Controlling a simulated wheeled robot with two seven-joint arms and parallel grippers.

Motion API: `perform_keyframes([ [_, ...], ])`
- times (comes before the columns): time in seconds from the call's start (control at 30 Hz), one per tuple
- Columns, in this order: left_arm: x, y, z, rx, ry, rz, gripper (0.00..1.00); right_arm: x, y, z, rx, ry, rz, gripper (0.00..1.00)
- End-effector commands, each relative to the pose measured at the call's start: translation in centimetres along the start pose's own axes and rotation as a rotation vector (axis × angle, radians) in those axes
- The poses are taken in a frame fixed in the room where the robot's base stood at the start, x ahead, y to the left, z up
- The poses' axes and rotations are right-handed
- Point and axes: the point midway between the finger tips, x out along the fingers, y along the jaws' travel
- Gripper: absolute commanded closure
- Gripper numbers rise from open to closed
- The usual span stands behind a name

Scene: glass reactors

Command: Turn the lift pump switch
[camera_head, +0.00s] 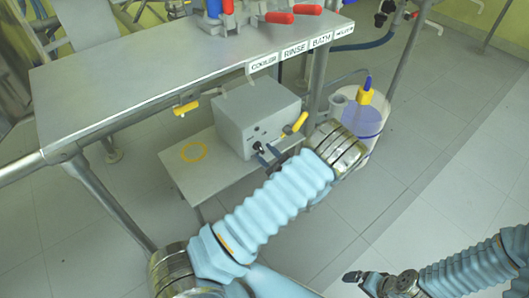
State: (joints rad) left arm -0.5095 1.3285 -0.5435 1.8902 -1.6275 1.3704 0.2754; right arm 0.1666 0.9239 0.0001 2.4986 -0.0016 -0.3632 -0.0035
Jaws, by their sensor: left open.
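A grey metal box (257,113), likely the lift pump, stands on a low shelf under the steel table. Its front face carries small dark controls; a black switch (258,147) sits low on that face. My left gripper (267,156) is open, its dark fingertips close to the switch. I cannot tell whether they touch it. My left forearm hides the rest of that gripper. My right gripper (360,278) is low at the bottom right, away from the box; its finger opening is unclear.
The steel table (150,75) overhangs the box, with labels on its edge. Yellow handles (185,107) hang below it, and another yellow handle (295,124) is beside the box. Floor at right is clear.

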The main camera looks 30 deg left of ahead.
Motion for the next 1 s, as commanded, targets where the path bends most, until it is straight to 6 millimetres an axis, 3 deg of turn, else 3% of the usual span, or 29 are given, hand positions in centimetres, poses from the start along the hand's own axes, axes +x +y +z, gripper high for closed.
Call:
perform_keyframes([
  [0.13, 1.04, 0.07, 0.02, 0.000, -0.001, 0.002, 0.57, -0.02, -0.02, 0.01, 0.000, 0.000, 0.000, 0.00],
  [0.4, 1.17, 0.05, 0.00, 0.000, 0.000, 0.001, 0.57, -0.01, -0.02, 0.01, 0.000, 0.000, 0.000, 0.00],
  [0.7, 1.14, 0.05, 0.00, 0.000, 0.000, 0.001, 1.00, -0.01, -0.02, 0.01, 0.000, 0.000, 0.000, 0.00],
  [1.0, 1.12, 0.06, 0.02, 0.016, 0.001, 0.001, 1.00, -0.08, -0.05, 0.01, 0.000, 0.000, 0.000, 0.00],
])
